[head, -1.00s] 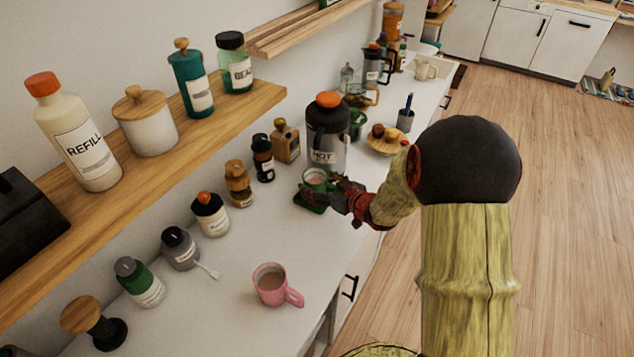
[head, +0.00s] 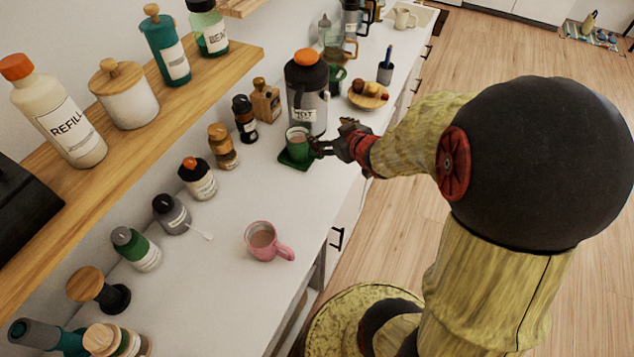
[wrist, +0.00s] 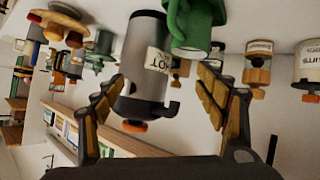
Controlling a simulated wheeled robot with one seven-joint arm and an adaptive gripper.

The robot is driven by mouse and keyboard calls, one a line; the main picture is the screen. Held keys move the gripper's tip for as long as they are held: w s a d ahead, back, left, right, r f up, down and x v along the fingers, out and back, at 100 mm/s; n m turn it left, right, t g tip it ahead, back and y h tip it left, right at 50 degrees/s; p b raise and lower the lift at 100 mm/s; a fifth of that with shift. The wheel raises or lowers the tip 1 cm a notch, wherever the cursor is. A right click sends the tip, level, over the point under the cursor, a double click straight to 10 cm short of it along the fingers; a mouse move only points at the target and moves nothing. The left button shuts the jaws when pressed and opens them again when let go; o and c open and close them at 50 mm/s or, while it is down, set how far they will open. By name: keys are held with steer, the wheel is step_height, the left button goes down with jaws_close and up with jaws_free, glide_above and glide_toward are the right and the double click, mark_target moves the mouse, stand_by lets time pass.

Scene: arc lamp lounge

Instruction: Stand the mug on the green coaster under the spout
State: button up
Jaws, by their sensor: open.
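The green mug (head: 298,141) stands upright on the dark green coaster (head: 291,161), in front of the grey dispenser (head: 306,104) labelled HOT, with its orange top. The mug holds something brown. My gripper (head: 330,138) is open and empty just right of the mug in the head view. In the wrist view, which is upside down, its spread fingers (wrist: 160,95) show with the green mug (wrist: 190,28) beyond them, apart from both. A black spout-like part (wrist: 172,108) projects near the dispenser's top. Whether the mug is exactly beneath it, I cannot tell.
A pink mug (head: 263,240) stands nearer on the white counter (head: 225,285). Several jars line the wall side. A wooden shelf (head: 190,105) overhangs the left.

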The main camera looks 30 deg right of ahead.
steer(key=s+a+r+m+g+h, duration=0.2)
steer(key=s+a+r+g, duration=0.2)
steer(key=s+a+r, duration=0.7)
steer(key=s+a+g+y, duration=0.1)
steer(key=s+a, duration=0.2)
steer(key=s, duration=0.3)
steer(key=s+a+r+g+y, duration=0.1)
steer(key=s+a+y, duration=0.1)
steer(key=s, duration=0.4)
steer(key=shift+s+a+r, duration=0.15)
steer(key=shift+a+r, duration=0.15)
steer(key=shift+a, duration=0.5)
steer(key=shift+d, duration=0.1)
steer(key=shift+c, duration=1)
